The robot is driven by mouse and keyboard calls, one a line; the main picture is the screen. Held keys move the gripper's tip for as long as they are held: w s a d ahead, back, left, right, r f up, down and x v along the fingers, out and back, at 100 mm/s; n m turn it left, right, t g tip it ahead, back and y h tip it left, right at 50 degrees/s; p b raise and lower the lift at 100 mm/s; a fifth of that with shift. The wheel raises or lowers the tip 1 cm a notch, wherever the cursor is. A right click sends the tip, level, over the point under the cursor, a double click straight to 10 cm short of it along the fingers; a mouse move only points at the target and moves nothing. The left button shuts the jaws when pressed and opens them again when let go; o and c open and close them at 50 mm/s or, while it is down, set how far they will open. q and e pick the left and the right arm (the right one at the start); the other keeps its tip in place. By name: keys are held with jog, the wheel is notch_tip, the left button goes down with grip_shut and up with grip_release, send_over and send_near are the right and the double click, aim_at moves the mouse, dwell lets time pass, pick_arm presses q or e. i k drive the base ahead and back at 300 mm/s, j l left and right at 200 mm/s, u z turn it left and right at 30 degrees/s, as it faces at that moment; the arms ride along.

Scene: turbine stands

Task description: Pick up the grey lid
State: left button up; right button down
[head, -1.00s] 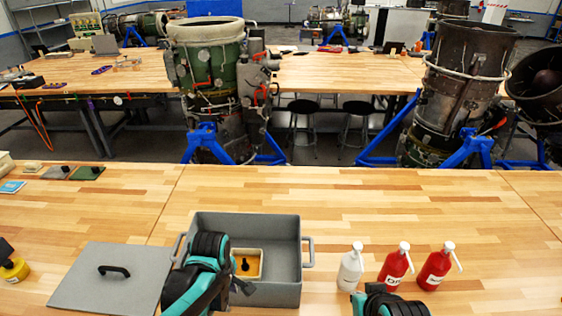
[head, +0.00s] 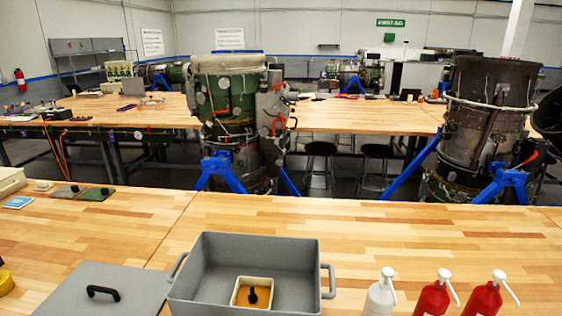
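The grey lid (head: 98,292) lies flat on the wooden bench at the lower left, with a black handle (head: 103,291) on top. Its lower part is cut off by the picture's bottom edge. The open grey box (head: 215,293) stands just to the right of the lid and has a grey handle at each side. Inside the box is a small cream tray with a yellow-orange inside and a black knob-like piece (head: 253,295). Neither of my grippers is in view.
A white pump bottle (head: 380,299) and two red pump bottles (head: 430,299) (head: 482,299) stand right of the box. A yellow item (head: 5,282) is at the left edge. Small flat plates (head: 97,194) lie farther back. The bench behind the box is clear.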

aim_at(93, 289)
jog(key=u, duration=1.6)
